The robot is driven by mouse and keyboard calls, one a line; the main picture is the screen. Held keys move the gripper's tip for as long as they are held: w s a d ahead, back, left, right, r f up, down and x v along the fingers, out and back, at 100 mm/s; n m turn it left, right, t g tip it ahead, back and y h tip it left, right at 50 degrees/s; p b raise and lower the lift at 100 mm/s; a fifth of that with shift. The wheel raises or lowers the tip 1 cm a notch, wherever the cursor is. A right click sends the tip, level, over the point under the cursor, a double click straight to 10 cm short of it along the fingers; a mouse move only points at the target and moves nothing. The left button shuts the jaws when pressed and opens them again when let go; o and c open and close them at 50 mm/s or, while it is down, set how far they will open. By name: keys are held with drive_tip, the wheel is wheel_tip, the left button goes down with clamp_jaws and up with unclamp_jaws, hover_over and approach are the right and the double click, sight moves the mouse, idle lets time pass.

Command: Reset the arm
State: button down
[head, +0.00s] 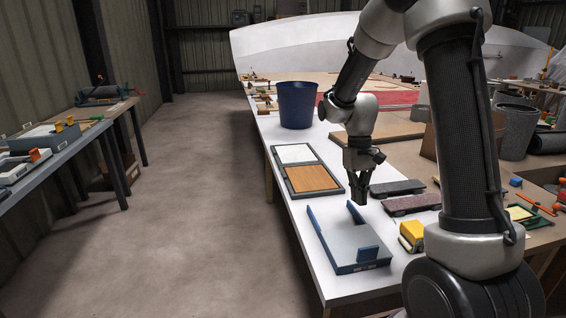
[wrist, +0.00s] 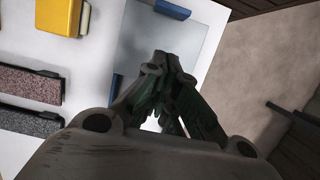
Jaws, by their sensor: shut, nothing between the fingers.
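My gripper (head: 360,198) is shut and empty. In the head view it points down above the white table, over the back part of a grey tray with blue upright pieces (head: 340,238). In the wrist view my gripper (wrist: 165,60) shows from behind, with its fingers together over the table and part of the grey tray (wrist: 135,65). My arm reaches in from the right of the head view, bent at the elbow. My arm hides part of the table's right side.
A dark blue bin (head: 298,105) and a framed panel (head: 312,178) stand on the white table. Two dark blocks (head: 398,188) (head: 412,204) and a yellow block (head: 412,233) lie right of my gripper. A workbench (head: 60,140) lines the left wall. The floor (head: 195,200) between is clear.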

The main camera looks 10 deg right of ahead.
drive_tip(key=s+d+r+t, duration=0.1)
drive_tip(key=s+r+t, duration=0.6)
drive_tip(key=s+r, duration=1)
drive_tip(key=s, duration=0.3)
drive_tip(key=shift+s+r, duration=0.2)
drive_tip(key=shift+s, duration=0.05)
